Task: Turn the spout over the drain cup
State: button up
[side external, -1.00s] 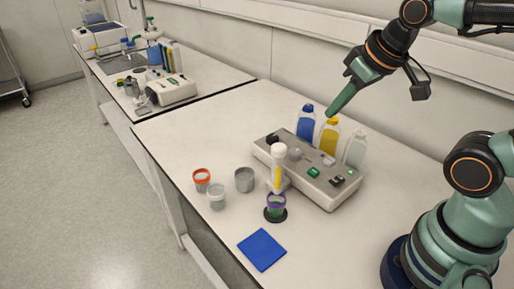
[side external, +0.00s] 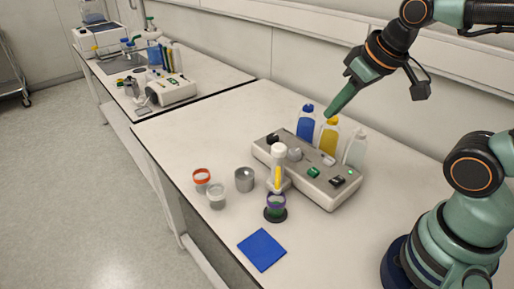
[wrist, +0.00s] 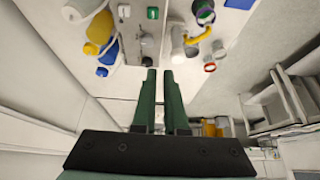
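The spout (side external: 279,165), a white upright column with a yellow strip, stands at the front of a grey-beige machine (side external: 322,189). It also shows in the wrist view (wrist: 177,42). My gripper (side external: 331,113) is up in the air above the bottles behind the machine, away from the spout. In the wrist view its green fingers (wrist: 160,73) are slightly apart and empty.
A grey metal cup (side external: 244,180), a clear cup (side external: 217,198) and an orange-rimmed cup (side external: 201,179) stand left of the spout. A blue mat (side external: 262,250) lies at the front. Blue (side external: 306,127), yellow (side external: 328,138) and clear (side external: 355,150) bottles stand behind the machine.

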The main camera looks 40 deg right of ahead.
jog(key=o, duration=0.5)
jog(key=shift+w, duration=0.15)
jog(key=o, duration=0.4)
jog(key=shift+w+a+r, duration=0.15)
jog(key=shift+w+r, duration=0.05)
jog(key=shift+w, duration=0.05)
jog(key=g, duration=0.6)
send_over(279, 146)
notch_tip(279, 146, down, 13)
jog(key=shift+f, duration=0.1)
grip_shut()
dwell(0.4)
